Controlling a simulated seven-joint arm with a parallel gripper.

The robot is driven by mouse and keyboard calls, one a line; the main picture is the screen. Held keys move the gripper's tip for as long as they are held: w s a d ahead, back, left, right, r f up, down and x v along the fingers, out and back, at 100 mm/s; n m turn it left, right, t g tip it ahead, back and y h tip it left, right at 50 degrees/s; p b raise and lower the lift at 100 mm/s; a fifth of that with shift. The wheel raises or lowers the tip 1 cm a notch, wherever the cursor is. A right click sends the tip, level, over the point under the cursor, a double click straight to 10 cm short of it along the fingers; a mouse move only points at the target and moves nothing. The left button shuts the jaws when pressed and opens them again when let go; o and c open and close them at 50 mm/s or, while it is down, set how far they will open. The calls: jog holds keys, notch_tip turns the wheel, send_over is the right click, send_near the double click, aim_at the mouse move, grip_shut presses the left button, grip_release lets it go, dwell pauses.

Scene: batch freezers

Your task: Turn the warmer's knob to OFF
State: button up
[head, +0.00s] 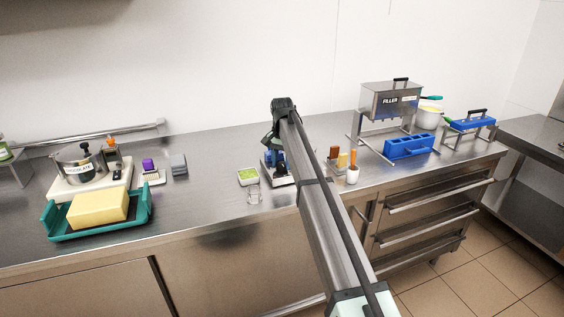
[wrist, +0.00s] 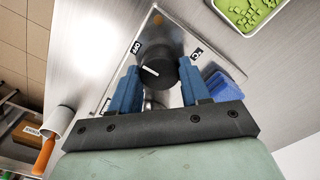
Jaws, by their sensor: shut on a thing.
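The black round knob (wrist: 160,75) is in the wrist view, on a shiny metal plate (wrist: 110,72) marked OFF (wrist: 136,48) near the knob's upper left and another label, hard to read, at its upper right. A white line on the knob points to the left and slightly up, below the OFF mark. My gripper (wrist: 159,78) is shut on the knob, with one blue finger on each side. In the head view my gripper (head: 275,160) is low over the counter's middle; the knob is hidden there by my arm and gripper.
A tray of green pieces (wrist: 248,14) is close by, and a blue block (wrist: 226,86) is beside the plate. A white cup with an orange handle (wrist: 52,125) is at the left. In the head view a filler (head: 390,100) stands right and a teal tray (head: 50,218) left.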

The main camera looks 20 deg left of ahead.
aim_at(282, 164)
jog(key=o, duration=1.1)
jog(key=shift+c, duration=0.2)
jog(key=shift+r, duration=0.1)
notch_tip(282, 164, up, 14)
jog(key=shift+f, duration=0.2)
